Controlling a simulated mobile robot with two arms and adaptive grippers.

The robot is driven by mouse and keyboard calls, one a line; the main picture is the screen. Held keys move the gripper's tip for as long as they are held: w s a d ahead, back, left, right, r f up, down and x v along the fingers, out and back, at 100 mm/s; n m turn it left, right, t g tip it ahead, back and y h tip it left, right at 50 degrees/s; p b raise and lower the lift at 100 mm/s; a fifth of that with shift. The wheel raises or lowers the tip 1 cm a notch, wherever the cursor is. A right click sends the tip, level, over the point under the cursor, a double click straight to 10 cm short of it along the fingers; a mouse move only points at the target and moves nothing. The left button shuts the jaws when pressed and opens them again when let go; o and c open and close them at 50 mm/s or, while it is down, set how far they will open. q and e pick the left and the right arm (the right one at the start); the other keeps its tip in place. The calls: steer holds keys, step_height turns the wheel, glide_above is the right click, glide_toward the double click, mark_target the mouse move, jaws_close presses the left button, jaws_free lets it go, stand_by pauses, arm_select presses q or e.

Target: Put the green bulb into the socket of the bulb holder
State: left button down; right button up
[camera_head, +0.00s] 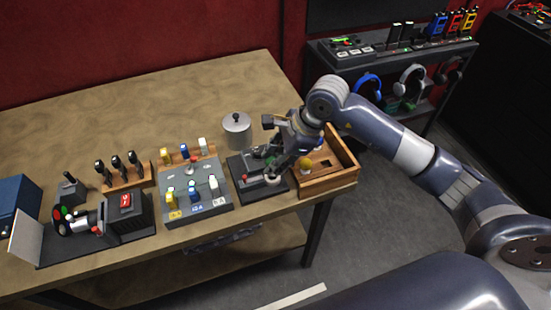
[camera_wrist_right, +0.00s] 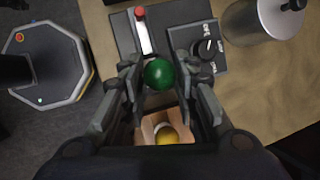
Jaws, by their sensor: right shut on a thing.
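The green bulb (camera_wrist_right: 158,74) sits between the two fingers of my right gripper (camera_wrist_right: 160,82) in the right wrist view; the fingers are shut on it. The bulb holder is probably the dark base (camera_head: 244,187) under the gripper in the head view. The wrist view shows its dark plate (camera_wrist_right: 125,32) with a red-tipped white switch and a knob (camera_wrist_right: 207,48), just beyond the bulb. In the head view my right gripper (camera_head: 276,160) hangs over the base. My left gripper is not in view.
A wooden tray (camera_head: 345,178) with a yellow bulb (camera_head: 306,163) stands right of the base, at the table's edge. A metal pot (camera_head: 236,133) stands behind. A grey switch panel (camera_head: 209,206) is close on the left. The back of the table is clear.

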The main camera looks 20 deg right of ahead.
steer(key=shift+f+b, duration=0.15)
steer(key=shift+b, duration=0.65)
stand_by(1.2)
steer(key=shift+f+b, duration=1.15)
steer(key=shift+b, duration=0.35)
stand_by(0.7)
steer(key=o, duration=1)
steer(key=shift+c, duration=0.2)
steer(key=shift+o, duration=0.9)
steer(key=shift+r, duration=0.1)
